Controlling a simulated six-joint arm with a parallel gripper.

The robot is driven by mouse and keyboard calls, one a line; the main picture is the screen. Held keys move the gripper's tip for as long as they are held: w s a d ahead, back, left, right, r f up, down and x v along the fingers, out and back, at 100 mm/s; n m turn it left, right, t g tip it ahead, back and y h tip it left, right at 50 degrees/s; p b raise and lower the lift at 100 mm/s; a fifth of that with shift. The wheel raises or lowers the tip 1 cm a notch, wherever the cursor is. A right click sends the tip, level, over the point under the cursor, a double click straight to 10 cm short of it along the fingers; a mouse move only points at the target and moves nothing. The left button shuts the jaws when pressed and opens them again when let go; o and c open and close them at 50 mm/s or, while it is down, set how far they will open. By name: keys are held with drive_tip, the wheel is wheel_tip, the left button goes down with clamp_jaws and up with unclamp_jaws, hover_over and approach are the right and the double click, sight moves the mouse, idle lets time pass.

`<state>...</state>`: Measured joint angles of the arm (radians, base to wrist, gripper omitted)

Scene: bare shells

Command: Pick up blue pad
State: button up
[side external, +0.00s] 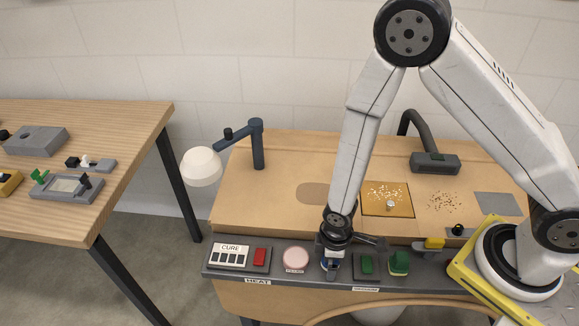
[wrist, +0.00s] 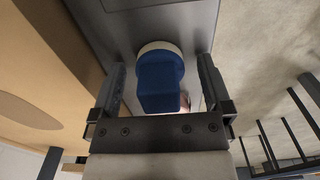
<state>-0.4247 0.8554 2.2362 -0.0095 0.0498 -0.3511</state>
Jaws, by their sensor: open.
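The blue pad (wrist: 158,82) has a round blue base with a blocky blue grip and sits on a pale ring on the grey front panel. My gripper (wrist: 160,62) is open around it in the wrist view, one finger on each side, with a visible gap to the pad. In the side external view my gripper (side external: 333,250) points down at the front panel and hides most of the pad.
The front panel holds a pink round pad (side external: 296,257) on the left. On the right are a green block (side external: 367,264), a green pad (side external: 398,262) and a yellow piece (side external: 434,243). A white lamp (side external: 202,167) hangs at the left. Another table (side external: 110,135) holds several small items.

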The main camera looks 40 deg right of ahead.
drive_tip(key=c, duration=1.3)
drive_tip(key=shift+r, duration=0.15)
drive_tip(key=shift+r, duration=4.85)
drive_tip(key=o, duration=0.7)
drive_tip(key=shift+c, duration=0.2)
drive_tip(key=c, duration=0.5)
